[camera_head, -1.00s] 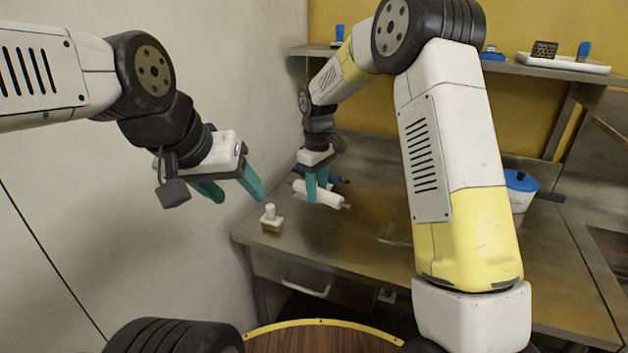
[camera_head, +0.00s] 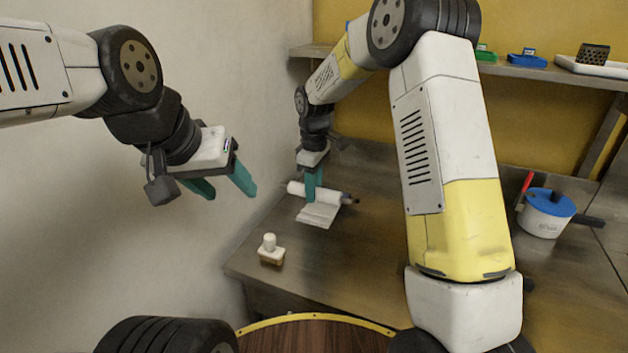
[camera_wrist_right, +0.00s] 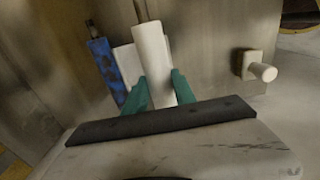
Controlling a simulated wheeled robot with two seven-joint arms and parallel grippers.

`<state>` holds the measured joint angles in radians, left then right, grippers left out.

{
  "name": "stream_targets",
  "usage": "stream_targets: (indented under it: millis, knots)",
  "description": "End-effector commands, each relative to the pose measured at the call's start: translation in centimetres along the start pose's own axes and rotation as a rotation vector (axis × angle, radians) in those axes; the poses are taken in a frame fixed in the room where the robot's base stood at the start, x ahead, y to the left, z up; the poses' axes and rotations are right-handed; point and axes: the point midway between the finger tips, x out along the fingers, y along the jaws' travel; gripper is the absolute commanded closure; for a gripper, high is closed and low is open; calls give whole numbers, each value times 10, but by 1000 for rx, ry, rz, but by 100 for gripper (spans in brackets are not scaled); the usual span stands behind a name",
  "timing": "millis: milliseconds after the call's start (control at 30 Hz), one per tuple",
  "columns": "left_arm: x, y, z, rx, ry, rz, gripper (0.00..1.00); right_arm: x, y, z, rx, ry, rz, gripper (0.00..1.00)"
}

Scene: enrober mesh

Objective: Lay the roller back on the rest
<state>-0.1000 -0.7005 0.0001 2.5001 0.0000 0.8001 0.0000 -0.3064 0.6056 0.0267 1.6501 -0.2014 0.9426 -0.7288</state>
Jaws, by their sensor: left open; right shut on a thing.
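The white roller (camera_head: 298,187) is crosswise in my right gripper (camera_head: 313,194), over the back-left part of the steel table. In the right wrist view the white roller (camera_wrist_right: 151,58) shows between the green fingers, its thin handle pointing up. A pale flat piece (camera_head: 318,216), possibly the rest, lies just in front of the roller in the head view; I cannot tell whether they touch. A blue-patterned roller (camera_wrist_right: 103,62) lies beside it in the wrist view, mostly hidden in the head view. My left gripper (camera_head: 231,192) is open and empty, left of the table.
A white knobbed block (camera_head: 270,252) stands near the table's front-left corner. The shelf (camera_head: 540,70) at the back holds small items and a grater (camera_head: 592,56). Bare steel lies right of the roller.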

Motion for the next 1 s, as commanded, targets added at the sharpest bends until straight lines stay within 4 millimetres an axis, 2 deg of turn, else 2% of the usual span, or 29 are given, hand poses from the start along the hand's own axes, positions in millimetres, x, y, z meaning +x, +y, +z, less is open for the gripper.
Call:
stream_targets:
  millis: [600,1000]
  knots:
    - [0,0,0,0,0,0,43,46,0,0,0,-1,-1,100]
    - [0,0,0,0,0,0,43,60,0,0,1,0,0,100]
